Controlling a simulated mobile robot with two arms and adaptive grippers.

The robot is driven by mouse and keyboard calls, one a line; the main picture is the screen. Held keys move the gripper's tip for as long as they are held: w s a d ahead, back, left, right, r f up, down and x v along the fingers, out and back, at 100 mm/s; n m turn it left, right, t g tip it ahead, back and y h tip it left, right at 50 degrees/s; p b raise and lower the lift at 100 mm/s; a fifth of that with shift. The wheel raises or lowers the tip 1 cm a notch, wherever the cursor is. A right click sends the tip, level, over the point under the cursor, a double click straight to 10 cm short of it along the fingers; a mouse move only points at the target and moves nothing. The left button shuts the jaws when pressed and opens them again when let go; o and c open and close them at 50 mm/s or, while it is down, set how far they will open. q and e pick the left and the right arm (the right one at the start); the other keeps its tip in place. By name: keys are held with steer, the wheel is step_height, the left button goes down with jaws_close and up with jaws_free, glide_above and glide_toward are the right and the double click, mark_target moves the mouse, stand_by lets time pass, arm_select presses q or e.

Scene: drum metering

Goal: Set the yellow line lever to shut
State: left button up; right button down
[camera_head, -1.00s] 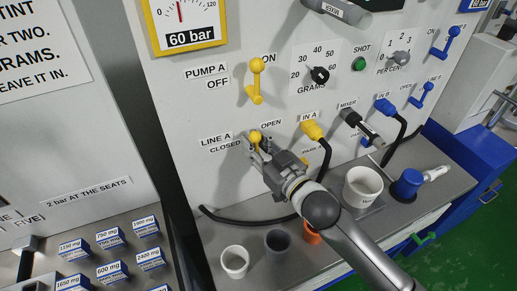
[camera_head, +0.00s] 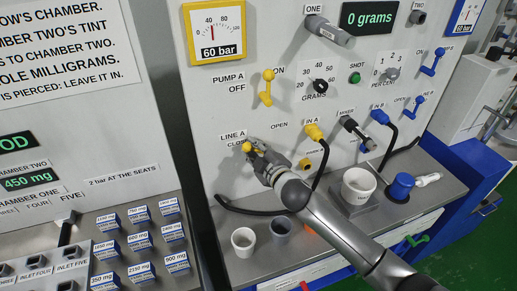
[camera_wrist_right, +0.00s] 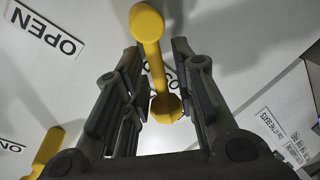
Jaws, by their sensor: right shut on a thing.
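The yellow line lever (camera_head: 249,147) is on the white panel by the LINE A label. It lies at the CLOSED marking, away from the OPEN label (camera_head: 279,126), and partly covers the word CLOSED. My right gripper (camera_head: 256,152) is shut on the lever, its body hiding part of it. In the right wrist view the yellow lever (camera_wrist_right: 154,62) runs between the two dark fingers of the right gripper (camera_wrist_right: 158,72), with its round end toward the top. My left gripper is not in view.
The yellow pump A lever (camera_head: 267,88) sits above. The yellow IN A plug (camera_head: 314,132) and its black hose are to the right.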

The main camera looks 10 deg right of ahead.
steer(key=f+n, duration=0.1)
steer(key=n, duration=0.1)
steer(key=f+n+h, duration=0.1)
steer(key=n, duration=0.1)
steer(key=a+n+h+p, duration=0.1)
steer(key=shift+s+f+n, duration=0.1)
steer(key=shift+f+n, duration=0.3)
steer(key=shift+f, duration=0.1)
stand_by(0.4)
steer(key=c, duration=1.5)
jaws_free()
steer(key=shift+c, duration=0.2)
steer(key=v, duration=1.2)
